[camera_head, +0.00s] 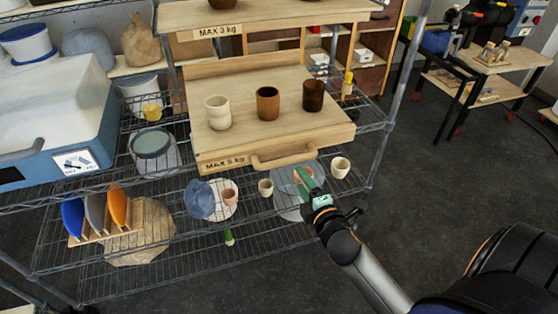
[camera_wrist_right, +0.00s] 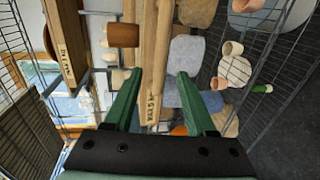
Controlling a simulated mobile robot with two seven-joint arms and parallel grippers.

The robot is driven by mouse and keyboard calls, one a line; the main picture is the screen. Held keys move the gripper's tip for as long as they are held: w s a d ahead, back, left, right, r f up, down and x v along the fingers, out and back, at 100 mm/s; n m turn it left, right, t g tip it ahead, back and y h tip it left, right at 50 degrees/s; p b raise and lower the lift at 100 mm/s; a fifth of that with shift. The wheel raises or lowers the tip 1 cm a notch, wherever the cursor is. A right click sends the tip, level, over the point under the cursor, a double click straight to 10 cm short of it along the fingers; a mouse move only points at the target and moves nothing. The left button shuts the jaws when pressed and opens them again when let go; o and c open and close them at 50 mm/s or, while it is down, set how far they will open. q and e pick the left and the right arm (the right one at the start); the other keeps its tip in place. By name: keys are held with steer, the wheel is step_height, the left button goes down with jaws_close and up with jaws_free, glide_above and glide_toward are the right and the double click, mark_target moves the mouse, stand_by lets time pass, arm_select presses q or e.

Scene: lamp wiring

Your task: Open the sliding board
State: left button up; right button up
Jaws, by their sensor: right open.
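The sliding board (camera_head: 210,148) is a pale wooden shelf marked "MAX 5 kg" on a wire rack, with a wooden bar handle (camera_head: 283,158) along its front edge. A cream cup (camera_head: 218,113), a tan-brown cup (camera_head: 267,104) and a dark brown cup (camera_head: 313,96) stand on it. My right gripper (camera_head: 306,177) is just below the handle's right end in the head view. In the right wrist view its green fingers (camera_wrist_right: 158,92) are open, with the board's labelled front edge (camera_wrist_right: 152,106) showing between them. I cannot tell whether they touch the handle. My left gripper is not in view.
Another board (camera_head: 209,31) marked "MAX 3 kg" sits above. A rack post (camera_head: 392,110) stands right of the board. The floor in front is clear.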

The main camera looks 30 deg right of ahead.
mark_target(289, 163)
steer(key=x, duration=1.1)
steer(key=shift+w+f, duration=0.1)
steer(key=shift+f, duration=0.05)
jaws_close()
stand_by(1.1)
